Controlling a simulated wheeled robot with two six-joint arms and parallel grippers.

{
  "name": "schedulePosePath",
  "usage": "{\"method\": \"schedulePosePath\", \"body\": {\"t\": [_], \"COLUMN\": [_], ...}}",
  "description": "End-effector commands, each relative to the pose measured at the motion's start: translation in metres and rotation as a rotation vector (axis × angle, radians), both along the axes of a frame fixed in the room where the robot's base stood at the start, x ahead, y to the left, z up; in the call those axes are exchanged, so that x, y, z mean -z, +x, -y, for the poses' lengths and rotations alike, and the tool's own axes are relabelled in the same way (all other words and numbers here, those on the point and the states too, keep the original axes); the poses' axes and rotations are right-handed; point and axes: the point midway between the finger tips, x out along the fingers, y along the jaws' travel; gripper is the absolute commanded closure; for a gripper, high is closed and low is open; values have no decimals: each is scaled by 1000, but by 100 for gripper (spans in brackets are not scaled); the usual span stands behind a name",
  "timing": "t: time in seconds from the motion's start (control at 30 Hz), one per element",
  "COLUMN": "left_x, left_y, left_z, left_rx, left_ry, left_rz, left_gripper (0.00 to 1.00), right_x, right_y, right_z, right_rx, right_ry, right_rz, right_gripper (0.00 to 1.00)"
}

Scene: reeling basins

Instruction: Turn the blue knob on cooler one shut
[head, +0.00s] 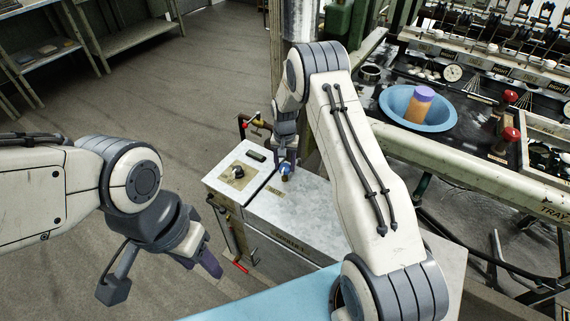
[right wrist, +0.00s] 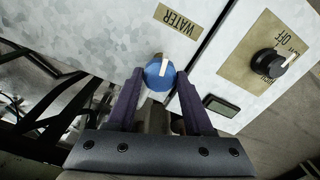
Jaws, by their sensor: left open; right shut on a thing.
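The blue knob (head: 285,169) is on the top of the metal cooler box (head: 310,215). In the right wrist view the blue knob (right wrist: 158,76) carries a white pointer line, beside a tan WATER label (right wrist: 181,20). My right gripper (head: 284,165) reaches down over it, and in the right wrist view its two fingers (right wrist: 159,86) close on the knob's sides from below. My left gripper (head: 165,283) is open and empty, hanging low at the left, away from the cooler.
A bench with a blue basin (head: 440,118) and red-topped valves stands at right. Grey shelves (head: 125,35) stand back left. The floor at left is clear.

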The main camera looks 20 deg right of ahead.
Motion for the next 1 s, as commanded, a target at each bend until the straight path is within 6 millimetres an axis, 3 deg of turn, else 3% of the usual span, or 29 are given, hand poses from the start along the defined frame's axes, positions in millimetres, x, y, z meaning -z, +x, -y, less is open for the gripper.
{"method": "schedulePosePath", "body": {"t": [0.4,0.97,1.0], "left_x": [0,0,0], "left_y": [0,0,0], "left_z": [0,0,0], "left_rx": [0,0,0], "left_ry": [0,0,0], "left_rz": [0,0,0], "left_gripper": [50,50,50], "right_x": [-1,-1,-1], "right_y": [0,0,0], "right_z": [0,-1,-1], "right_rx": [199,233,233], "right_ry": [0,1,1], "right_rz": [0,2,2], "right_gripper": [100,100,44]}}
